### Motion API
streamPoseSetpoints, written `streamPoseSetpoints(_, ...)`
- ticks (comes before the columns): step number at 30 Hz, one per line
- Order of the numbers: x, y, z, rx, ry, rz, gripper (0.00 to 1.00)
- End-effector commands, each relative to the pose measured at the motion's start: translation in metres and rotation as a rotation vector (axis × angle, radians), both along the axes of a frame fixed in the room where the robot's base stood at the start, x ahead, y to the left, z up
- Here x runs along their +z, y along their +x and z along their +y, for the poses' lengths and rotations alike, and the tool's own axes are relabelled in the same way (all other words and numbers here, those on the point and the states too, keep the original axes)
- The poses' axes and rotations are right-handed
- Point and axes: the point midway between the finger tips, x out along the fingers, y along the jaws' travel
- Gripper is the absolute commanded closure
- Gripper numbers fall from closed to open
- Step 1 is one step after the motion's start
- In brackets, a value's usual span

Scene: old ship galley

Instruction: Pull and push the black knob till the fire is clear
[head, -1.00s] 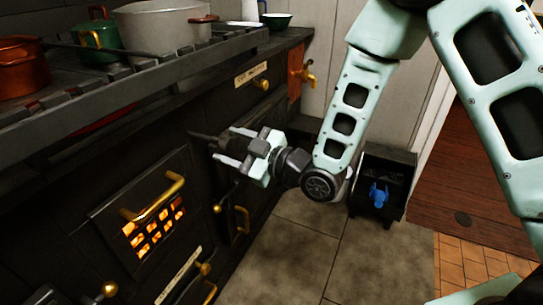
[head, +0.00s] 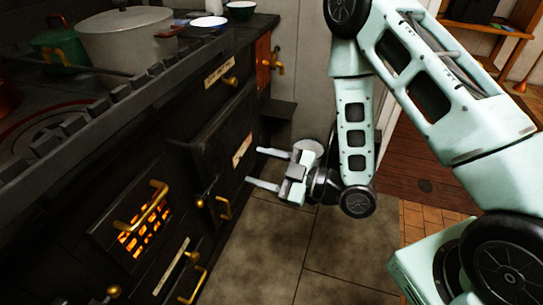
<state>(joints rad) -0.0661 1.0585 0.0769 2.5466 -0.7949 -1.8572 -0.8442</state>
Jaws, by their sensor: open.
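The black stove (head: 110,180) fills the left side. Fire glows orange behind the grate of its small firebox door (head: 144,232), which has a brass handle (head: 140,206). I cannot clearly make out the black knob against the dark stove front. My gripper (head: 255,167) is open and empty, its two fingers pointing left at the stove front. It is to the right of a dark oven door with a pale label (head: 242,150), with no visible contact.
A grey pot (head: 128,38) and a green pot (head: 58,46) stand on the stove behind a rail. Brass taps and handles (head: 222,207) stick out from the front. The tiled floor (head: 262,250) beside the stove is clear.

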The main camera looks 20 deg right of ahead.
Motion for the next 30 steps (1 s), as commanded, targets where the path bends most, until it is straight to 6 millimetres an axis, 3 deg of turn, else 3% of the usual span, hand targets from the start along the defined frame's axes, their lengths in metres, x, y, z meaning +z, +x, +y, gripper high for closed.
streamPoseSetpoints(6, 0.001, -0.011, -0.013, -0.001, -0.001, 0.002, 0.46)
streamPoseSetpoints(16, 0.0, -0.012, -0.014, -0.001, 0.0, 0.0, 0.46)
streamPoseSetpoints(22, -0.012, -0.013, -0.016, -0.003, 0.073, 0.121, 1.0)
streamPoseSetpoints(30, -0.043, -0.017, -0.013, 0.018, 0.533, 0.768, 1.0)
